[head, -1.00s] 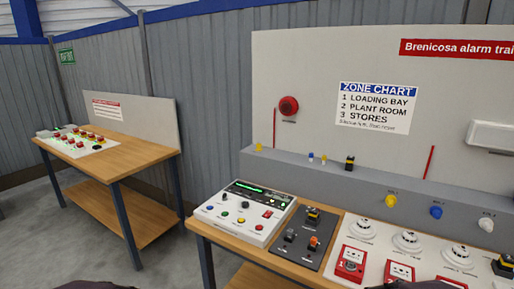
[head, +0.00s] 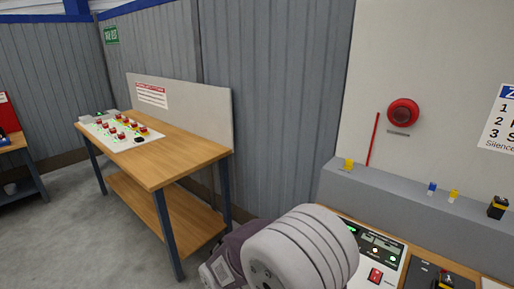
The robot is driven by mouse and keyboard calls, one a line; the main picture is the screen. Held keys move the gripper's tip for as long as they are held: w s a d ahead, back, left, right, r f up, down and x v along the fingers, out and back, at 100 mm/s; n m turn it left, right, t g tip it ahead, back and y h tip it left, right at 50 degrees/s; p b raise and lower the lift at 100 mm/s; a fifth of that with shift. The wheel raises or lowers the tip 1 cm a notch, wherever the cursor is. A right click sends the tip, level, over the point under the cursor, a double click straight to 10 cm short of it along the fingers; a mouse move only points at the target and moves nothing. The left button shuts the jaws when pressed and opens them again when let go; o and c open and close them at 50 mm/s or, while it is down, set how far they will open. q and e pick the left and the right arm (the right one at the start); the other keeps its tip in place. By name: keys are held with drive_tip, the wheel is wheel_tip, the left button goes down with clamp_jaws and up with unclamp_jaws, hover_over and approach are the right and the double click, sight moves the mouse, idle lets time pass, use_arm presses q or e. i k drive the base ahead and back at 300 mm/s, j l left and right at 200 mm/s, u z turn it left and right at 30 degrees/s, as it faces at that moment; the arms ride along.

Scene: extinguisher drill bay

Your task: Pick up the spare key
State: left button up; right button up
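I cannot pick out the spare key for sure. Small items stand on the grey ledge (head: 410,192): a yellow one (head: 349,164) at its left end, a blue one (head: 432,188), another yellow one (head: 453,195) and a black-and-yellow one (head: 497,207). They are too small to tell whether any is a key. Neither gripper shows; only a pale, rounded part of my own arm fills the bottom middle and hides part of the near bench.
A control panel (head: 375,245) with lit lamps and a red switch sits on the near bench, partly covered by my arm. A second wooden table (head: 182,150) with a button board (head: 118,130) stands at left. Grey floor (head: 90,235) is open before it.

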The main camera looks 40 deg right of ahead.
sight(349, 163)
drive_tip(key=i+j, duration=0.1)
drive_tip(key=i, duration=0.6)
drive_tip(key=i+j+u, duration=0.1)
drive_tip(key=i, duration=0.6)
drive_tip(key=i+z, duration=0.2)
drive_tip(key=z, duration=0.2)
drive_tip(key=i+z, duration=0.25)
drive_tip(key=z, duration=0.2)
drive_tip(key=i+z, duration=0.2)
drive_tip(key=z, duration=0.2)
drive_tip(key=i+j+z, duration=0.2)
drive_tip(key=z, duration=0.25)
drive_tip(key=i+z, duration=0.15)
drive_tip(key=z, duration=0.35)
drive_tip(key=i+z, duration=0.2)
drive_tip(key=z, duration=0.3)
drive_tip(key=i+z, duration=0.15)
drive_tip(key=z, duration=0.3)
drive_tip(key=i+j+z, duration=0.15)
drive_tip(key=z, duration=0.35)
drive_tip(key=i+j+z, duration=0.1)
drive_tip(key=j+z, duration=0.15)
drive_tip(key=z, duration=0.25)
drive_tip(key=j+z, duration=0.2)
drive_tip(key=z, duration=0.3)
drive_tip(key=i+j+z, duration=0.1)
drive_tip(key=j+z, duration=0.2)
drive_tip(key=z, duration=0.2)
